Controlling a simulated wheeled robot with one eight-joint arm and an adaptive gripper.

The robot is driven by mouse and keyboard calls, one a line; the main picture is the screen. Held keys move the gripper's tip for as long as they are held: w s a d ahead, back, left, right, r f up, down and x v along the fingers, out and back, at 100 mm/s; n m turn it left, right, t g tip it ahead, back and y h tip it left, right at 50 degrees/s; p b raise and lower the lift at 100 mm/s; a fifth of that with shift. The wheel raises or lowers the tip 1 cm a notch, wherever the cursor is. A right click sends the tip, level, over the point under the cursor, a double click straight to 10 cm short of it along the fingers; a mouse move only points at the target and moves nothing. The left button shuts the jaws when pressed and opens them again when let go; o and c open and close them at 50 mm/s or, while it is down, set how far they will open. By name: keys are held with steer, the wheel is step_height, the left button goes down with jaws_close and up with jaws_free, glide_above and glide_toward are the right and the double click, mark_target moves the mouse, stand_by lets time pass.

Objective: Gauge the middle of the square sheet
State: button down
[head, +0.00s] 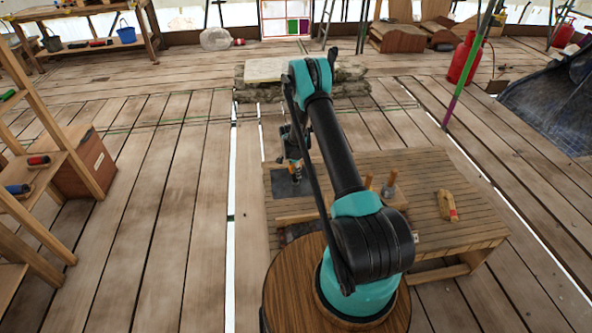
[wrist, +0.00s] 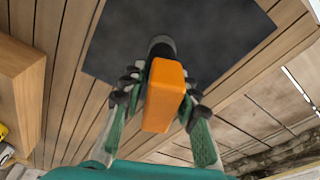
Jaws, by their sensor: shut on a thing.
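The square sheet (head: 286,189) is dark grey and lies flat at the far left end of a low slatted bench (head: 425,178). In the wrist view the sheet (wrist: 225,35) fills the upper middle, with part of its area hidden behind the held tool. My gripper (head: 293,163) is over the sheet and points down. In the wrist view its fingers close from both sides on an orange-bodied tool (wrist: 165,95) with a black round end over the sheet. I cannot tell whether that end touches the sheet.
A small yellowish wooden tool (head: 447,205) lies on the bench's right part. Wooden pieces with upright pegs (head: 389,187) stand near its middle, partly behind my arm. A stone block (head: 345,78) stands behind the bench. A shelf rack (head: 45,165) is at left; plank floor between is clear.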

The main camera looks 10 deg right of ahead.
steer(key=c, duration=1.1)
jaws_free()
steer(key=shift+o, duration=0.2)
